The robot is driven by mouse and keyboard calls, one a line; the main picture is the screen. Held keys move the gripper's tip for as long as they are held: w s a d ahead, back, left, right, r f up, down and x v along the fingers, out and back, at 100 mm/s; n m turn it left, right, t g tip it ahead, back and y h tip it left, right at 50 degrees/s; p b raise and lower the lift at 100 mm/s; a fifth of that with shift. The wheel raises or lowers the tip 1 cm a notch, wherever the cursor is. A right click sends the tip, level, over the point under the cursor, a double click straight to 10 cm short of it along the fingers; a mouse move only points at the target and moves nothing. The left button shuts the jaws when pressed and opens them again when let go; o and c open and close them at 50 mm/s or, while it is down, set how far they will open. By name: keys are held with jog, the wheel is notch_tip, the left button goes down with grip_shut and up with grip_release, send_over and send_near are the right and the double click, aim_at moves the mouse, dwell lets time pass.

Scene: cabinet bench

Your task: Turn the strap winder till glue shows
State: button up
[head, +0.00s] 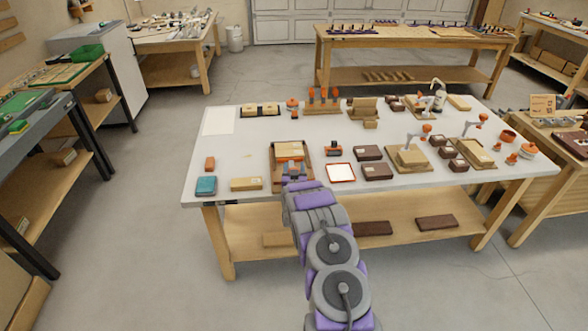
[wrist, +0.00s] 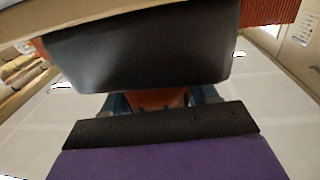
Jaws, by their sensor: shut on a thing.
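My gripper (head: 293,170) is at the front of a brown tray (head: 276,180) on the white bench. The tray holds a light wooden block with orange on it (head: 290,150). In the wrist view, the blue fingers close on an orange-red part (wrist: 155,99), which may be the strap winder. A large dark rounded piece (wrist: 140,55) hides most of what lies beyond. I cannot tell how far the winder is turned. No glue shows that I can make out.
A blue box (head: 206,186) and a yellowish block (head: 246,184) lie left of the tray. A red-rimmed white tray (head: 341,172) and dark brown boxes (head: 377,172) lie to its right. The bench's left back holds a white sheet (head: 218,120).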

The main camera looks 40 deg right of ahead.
jog(key=shift+w+a+r+m+g+h+p, duration=0.1)
jog(key=shift+r+m+g+h+p, duration=0.05)
jog(key=shift+m+g+h+p, duration=0.3)
jog(key=shift+d+m+g+h+p, duration=0.2)
jog(key=shift+m+g+h+p, duration=0.45)
jog(key=shift+m+g+h, duration=0.5)
jog(key=shift+s+d+f+m+g+h, duration=0.1)
jog(key=shift+s+m+g+h, duration=0.05)
jog(key=shift+m+g+h, duration=0.4)
jog(key=shift+s+f+m+g+h, duration=0.15)
jog(key=shift+m+g+h, duration=0.15)
jog(key=shift+g, duration=0.35)
jog(key=shift+s+d+r+m+g+h+b, duration=0.15)
jog(key=shift+m+g+h+b, duration=0.25)
jog(key=shift+g, duration=0.2)
jog(key=o, duration=1)
jog(key=shift+c, duration=0.2)
jog(key=p+v, duration=0.3)
jog(key=v, duration=1.4)
jog(key=shift+a, duration=0.3)
